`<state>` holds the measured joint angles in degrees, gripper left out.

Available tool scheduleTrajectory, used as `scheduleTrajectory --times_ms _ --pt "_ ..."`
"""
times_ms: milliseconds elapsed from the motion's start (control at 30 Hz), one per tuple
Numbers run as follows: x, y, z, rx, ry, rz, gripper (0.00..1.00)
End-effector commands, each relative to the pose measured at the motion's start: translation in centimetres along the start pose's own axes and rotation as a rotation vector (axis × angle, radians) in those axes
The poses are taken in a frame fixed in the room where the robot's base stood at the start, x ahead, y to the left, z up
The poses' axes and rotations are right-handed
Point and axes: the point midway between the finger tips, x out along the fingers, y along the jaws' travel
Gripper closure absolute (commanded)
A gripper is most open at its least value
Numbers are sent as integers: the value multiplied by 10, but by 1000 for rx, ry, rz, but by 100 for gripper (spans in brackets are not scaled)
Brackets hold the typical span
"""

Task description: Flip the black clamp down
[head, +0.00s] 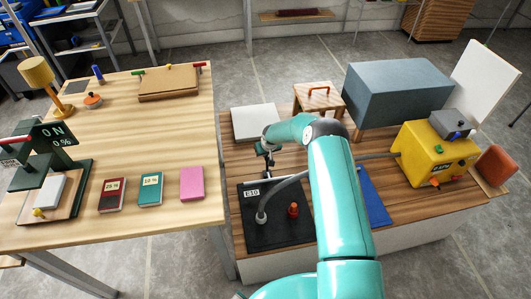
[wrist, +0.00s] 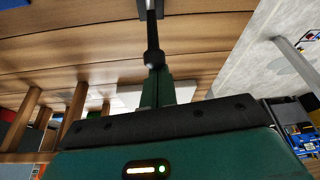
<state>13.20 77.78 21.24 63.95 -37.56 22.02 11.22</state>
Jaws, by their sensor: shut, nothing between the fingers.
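A black plate (head: 278,232) with an E10 label lies on the right-hand wooden table. A grey hose and a red knob (head: 293,210) stand on it. My gripper (head: 265,152) is above the far edge of this plate in the head view and looks shut and empty.
A white slab (head: 255,122), a wooden stool (head: 318,97), a grey-blue box (head: 397,92) and a yellow machine (head: 433,150) stand around my arm. A blue panel (head: 373,198) lies right of it. A gap separates the left table (head: 150,120).

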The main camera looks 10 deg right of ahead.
Motion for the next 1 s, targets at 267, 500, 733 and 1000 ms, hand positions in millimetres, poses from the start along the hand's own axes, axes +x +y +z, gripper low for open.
scheduleTrajectory --times_ms 267,500,733,1000 --pt "-8 -4 14 -17 152 26 100" --pt "-12 -7 30 -22 301 49 100" --pt "-15 -6 42 -18 346 55 100" --pt "-15 -9 57 -18 345 54 100"
